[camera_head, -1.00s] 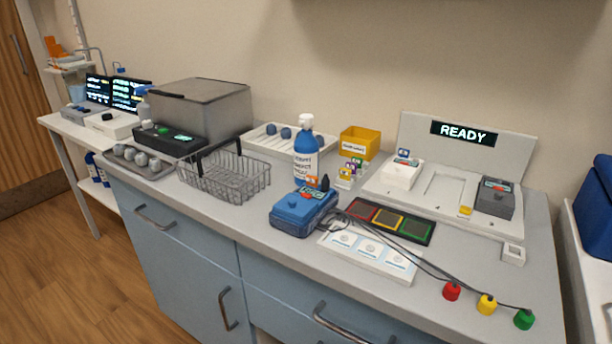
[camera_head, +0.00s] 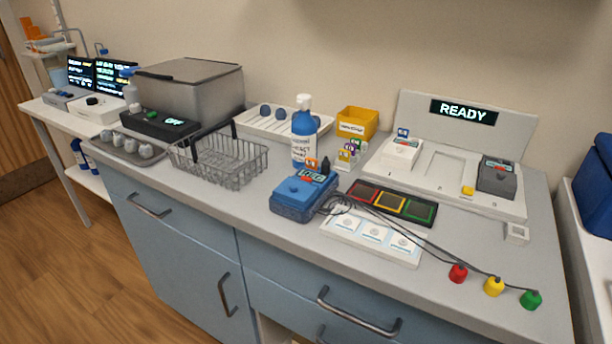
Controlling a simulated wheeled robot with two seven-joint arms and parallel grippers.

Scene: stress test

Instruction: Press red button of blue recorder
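The blue recorder (camera_head: 296,192) sits on the grey counter, near its middle. It has a small display panel and an orange tag on its far right side. Neither of my grippers is in view.
A black pad with red, yellow and green squares (camera_head: 433,214) and a white card strip (camera_head: 372,238) lie beside the recorder. The counter front (camera_head: 430,292) is mostly clear.

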